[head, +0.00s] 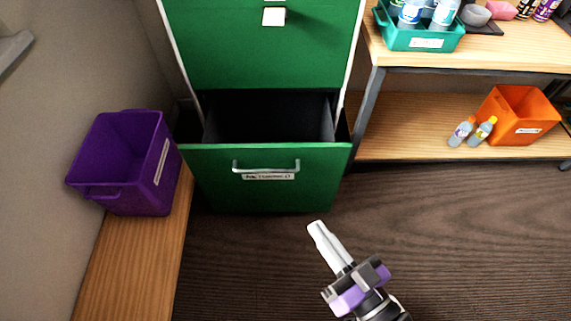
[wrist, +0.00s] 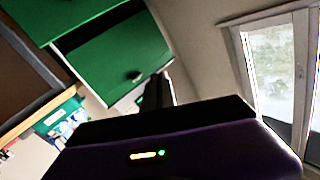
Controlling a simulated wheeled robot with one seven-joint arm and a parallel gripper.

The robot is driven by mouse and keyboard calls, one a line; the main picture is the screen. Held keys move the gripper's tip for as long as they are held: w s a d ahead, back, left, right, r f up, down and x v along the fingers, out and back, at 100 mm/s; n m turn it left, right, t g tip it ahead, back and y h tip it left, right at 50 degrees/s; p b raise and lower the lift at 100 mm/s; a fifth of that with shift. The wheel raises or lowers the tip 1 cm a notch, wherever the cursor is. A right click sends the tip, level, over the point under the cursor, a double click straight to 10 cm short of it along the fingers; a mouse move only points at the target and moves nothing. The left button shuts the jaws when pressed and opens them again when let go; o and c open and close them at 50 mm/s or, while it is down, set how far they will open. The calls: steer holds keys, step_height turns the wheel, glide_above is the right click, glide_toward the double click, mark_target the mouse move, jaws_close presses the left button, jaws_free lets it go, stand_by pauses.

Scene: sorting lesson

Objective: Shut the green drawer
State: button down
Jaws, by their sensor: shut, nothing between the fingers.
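The green drawer (head: 265,190) is the bottom drawer of a green cabinet (head: 260,50) in the head view. It is pulled out, and its dark, empty-looking inside shows behind the front. A silver bar handle (head: 266,165) and a label are on its front. My gripper (head: 317,228) is shut and empty, in front of the drawer and toward its right side. It appears apart from the drawer front. In the wrist view, green fronts (wrist: 115,50) of the cabinet show beyond my dark fingers (wrist: 157,90).
A purple bin (head: 120,165) stands on a low wooden bench (head: 135,250) left of the drawer. A wooden shelf (head: 420,115) at the right holds a teal tray (head: 420,38), an orange bin (head: 520,115) and two small bottles (head: 472,132). The brown floor before the drawer is clear.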

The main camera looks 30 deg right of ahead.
steer(key=w+a+f+m+t+h+b, duration=0.15)
steer(key=w+f+m+b, duration=0.25)
steer(key=w+f+m, duration=0.6)
steer(key=m+g+h+b, duration=0.2)
steer(key=m+g+h, duration=0.2)
steer(key=m+h, duration=0.55)
glide_toward(288, 150)
steer(key=shift+m+y, duration=0.75)
steer(key=shift+y, duration=0.05)
steer(key=x, duration=0.2)
steer(key=b+x, duration=0.1)
steer(key=x, duration=0.1)
steer(key=b+x, duration=0.1)
steer(key=x, duration=0.1)
steer(key=shift+w+d+r, duration=0.2)
steer(key=shift+d+r, duration=0.2)
steer(key=shift+d, duration=0.05)
steer(key=shift+w, duration=0.1)
